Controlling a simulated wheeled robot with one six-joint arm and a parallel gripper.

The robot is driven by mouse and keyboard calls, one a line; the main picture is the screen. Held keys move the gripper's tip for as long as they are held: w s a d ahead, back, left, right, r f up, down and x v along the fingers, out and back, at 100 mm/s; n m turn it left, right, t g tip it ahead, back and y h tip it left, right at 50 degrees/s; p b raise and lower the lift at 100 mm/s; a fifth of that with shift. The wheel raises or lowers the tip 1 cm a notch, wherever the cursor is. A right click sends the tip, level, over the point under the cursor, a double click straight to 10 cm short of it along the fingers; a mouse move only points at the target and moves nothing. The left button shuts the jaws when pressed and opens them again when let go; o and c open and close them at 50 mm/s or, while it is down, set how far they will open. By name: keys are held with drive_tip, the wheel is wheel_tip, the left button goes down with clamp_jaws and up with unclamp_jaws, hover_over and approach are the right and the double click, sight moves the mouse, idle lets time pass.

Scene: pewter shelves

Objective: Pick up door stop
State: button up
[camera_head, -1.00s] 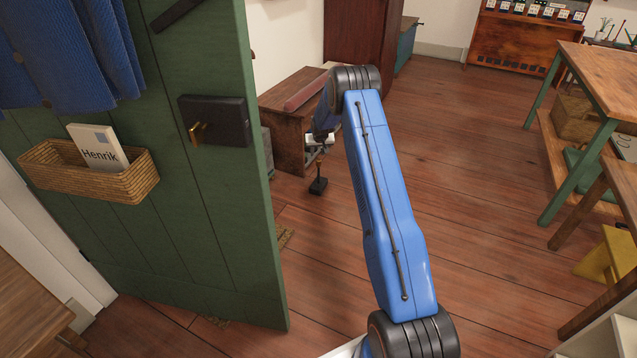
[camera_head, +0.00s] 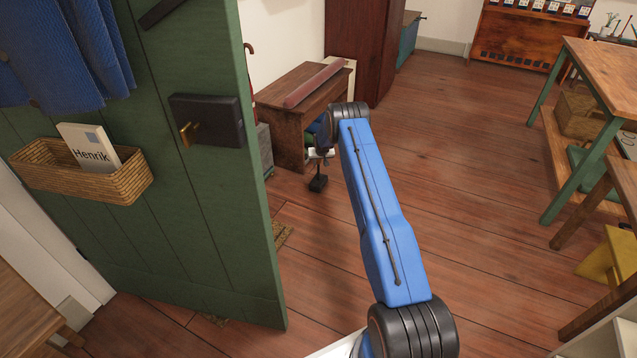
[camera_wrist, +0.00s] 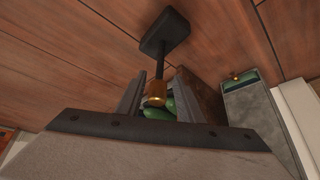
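The door stop (camera_head: 318,184) stands on the wooden floor, right of the green door. It has a dark block base, a thin upright rod and a brass-coloured knob. In the wrist view its base (camera_wrist: 165,33) is at the top centre, and its knob is between my fingers. My gripper (camera_wrist: 158,88) is open around the knob, with a visible gap on either side.
A green door (camera_head: 215,220) stands ajar at the left, with a wicker basket (camera_head: 85,175) on it. A dark wooden bench (camera_head: 285,130) is close behind my gripper. Worktables (camera_head: 600,75) and a yellow stool (camera_head: 606,262) are at right. The middle floor is clear.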

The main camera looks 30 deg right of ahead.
hover_over(318, 180)
drive_tip(key=shift+w+d+f, duration=0.15)
drive_tip(key=shift+f, duration=2.05)
drive_tip(key=shift+w+d+f, duration=0.15)
drive_tip(key=shift+f, duration=2)
clamp_jaws()
drive_tip(key=shift+w+r, duration=0.15)
drive_tip(key=shift+r, duration=0.05)
